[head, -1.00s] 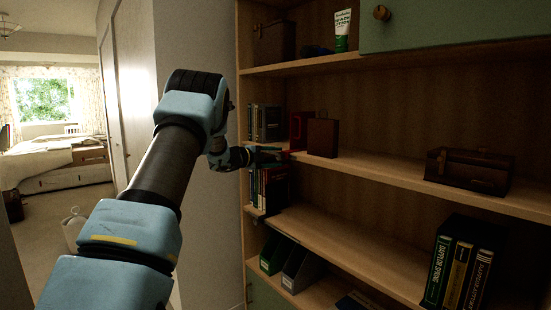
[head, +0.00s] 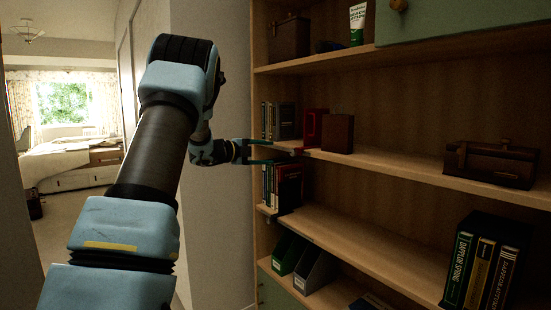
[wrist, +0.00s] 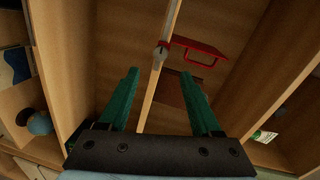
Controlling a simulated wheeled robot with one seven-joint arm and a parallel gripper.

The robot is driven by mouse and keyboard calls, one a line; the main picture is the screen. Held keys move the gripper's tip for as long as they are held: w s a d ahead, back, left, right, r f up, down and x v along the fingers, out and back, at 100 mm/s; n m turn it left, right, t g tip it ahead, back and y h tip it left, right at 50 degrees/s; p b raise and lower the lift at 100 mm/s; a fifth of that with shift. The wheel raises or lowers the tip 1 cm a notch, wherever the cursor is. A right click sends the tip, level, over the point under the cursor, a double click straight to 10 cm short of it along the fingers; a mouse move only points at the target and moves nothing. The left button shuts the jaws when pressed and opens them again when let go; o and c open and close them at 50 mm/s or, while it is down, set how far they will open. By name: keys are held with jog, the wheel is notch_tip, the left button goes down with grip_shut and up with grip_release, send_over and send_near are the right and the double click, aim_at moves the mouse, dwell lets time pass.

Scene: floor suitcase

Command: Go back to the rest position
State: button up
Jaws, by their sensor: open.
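My gripper (head: 277,152) is open and empty, with its green fingers in front of the left end of the middle shelf (head: 400,166). In the wrist view my gripper (wrist: 160,78) also shows nothing between its fingers. A small red case (head: 316,126) stands on that shelf, just beyond the fingertips. In the wrist view the red case (wrist: 199,42) shows a red handle and lies apart from the fingers. A brown case (head: 338,133) stands beside it, partly hidden behind a finger in the wrist view.
Books (head: 280,120) stand left of the red case. A dark brown case (head: 492,163) lies farther right. A green cabinet door (head: 465,22) is above. Open floor (head: 60,245) leads to a bedroom at left.

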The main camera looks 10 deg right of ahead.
jog(key=shift+s+a, duration=0.15)
jog(key=shift+a, duration=0.1)
jog(key=a+f+n+t+y, duration=0.2)
jog(key=a+n+t+y, duration=0.45)
jog(key=a+n, duration=0.4)
jog(key=s+a+f+n+g+y, duration=0.2)
jog(key=s+a+f+n+y, duration=0.35)
jog(key=s+n, duration=0.2)
jog(key=s+a+f+n+g+y, duration=0.1)
jog(key=s+f+n+g, duration=0.2)
jog(key=s, duration=0.7)
jog(key=s+a+f+n+g+y, duration=0.1)
jog(key=s+a+f+n+g, duration=0.1)
jog(key=s, duration=0.8)
jog(key=s+a+f+n+g, duration=0.1)
jog(key=s+f+n+g, duration=0.3)
jog(key=s, duration=0.6)
notch_tip(320, 180, down, 2)
jog(key=shift+s+a+f+n+g+y, duration=0.15)
jog(key=shift+a+n+g+y, duration=0.2)
jog(key=shift+n+g+y, duration=0.1)
